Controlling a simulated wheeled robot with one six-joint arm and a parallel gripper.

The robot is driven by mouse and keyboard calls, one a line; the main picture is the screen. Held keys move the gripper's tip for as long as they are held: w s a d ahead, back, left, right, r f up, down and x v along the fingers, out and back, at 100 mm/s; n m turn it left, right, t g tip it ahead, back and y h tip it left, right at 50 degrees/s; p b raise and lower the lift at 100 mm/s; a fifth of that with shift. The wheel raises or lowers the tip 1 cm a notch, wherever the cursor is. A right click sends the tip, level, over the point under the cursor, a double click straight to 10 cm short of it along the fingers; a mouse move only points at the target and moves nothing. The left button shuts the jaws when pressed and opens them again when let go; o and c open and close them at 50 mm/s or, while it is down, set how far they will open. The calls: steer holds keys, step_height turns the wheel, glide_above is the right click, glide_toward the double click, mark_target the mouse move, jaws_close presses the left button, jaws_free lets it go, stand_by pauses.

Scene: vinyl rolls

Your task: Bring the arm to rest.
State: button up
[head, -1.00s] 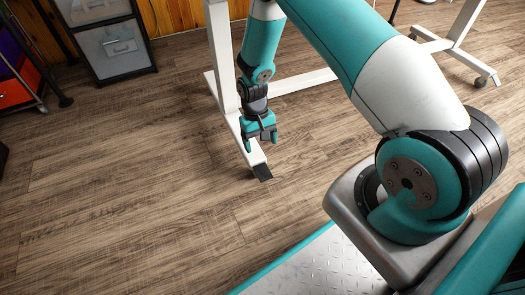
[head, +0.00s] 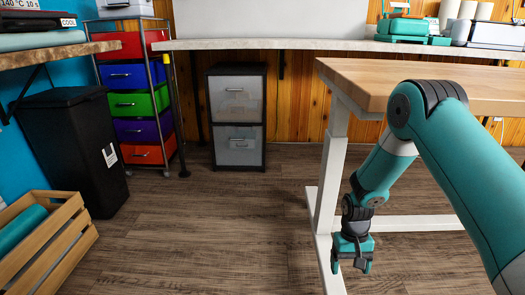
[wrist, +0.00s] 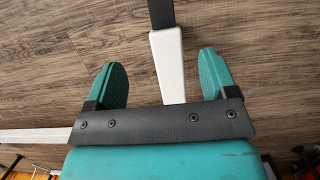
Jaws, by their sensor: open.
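My gripper (head: 351,266) hangs at the lower right of the head view, pointing down at the end of my teal and white arm. It is beside the white table leg frame, above the wood floor. In the wrist view its two teal fingers (wrist: 163,82) stand wide apart. Nothing is held between them. The white foot of the table frame (wrist: 168,65) shows beyond the gap, with the wood floor around it.
A wood-topped table (head: 440,84) stands right, behind my arm. A black bin (head: 75,145), a wooden crate (head: 45,240) with a teal roll, a colored drawer cart (head: 140,105) and a drawer unit (head: 238,115) stand left and behind. The middle floor is clear.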

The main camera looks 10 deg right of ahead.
steer(key=s+r+n+t, duration=0.1)
steer(key=s+r+t, duration=0.35)
steer(key=r, duration=0.85)
steer(key=s+r+n+t, duration=0.1)
steer(key=s+r, duration=0.6)
steer(key=r, duration=0.6)
steer(key=s+a+r+n+g+y+p, duration=0.1)
steer(key=s+a+r+n+y+p, duration=0.1)
steer(key=s+a+r+n+p, duration=0.5)
steer(key=s+a+r+g+y+p, duration=0.2)
steer(key=s+a+r+p, duration=0.25)
steer(key=a+r, duration=0.55)
step_height(320, 180, up, 36)
steer(key=d+p, duration=0.1)
steer(key=p, duration=3.3)
steer(key=shift+w+d, duration=0.2)
steer(key=shift+d, duration=0.2)
steer(key=shift+t, duration=0.25)
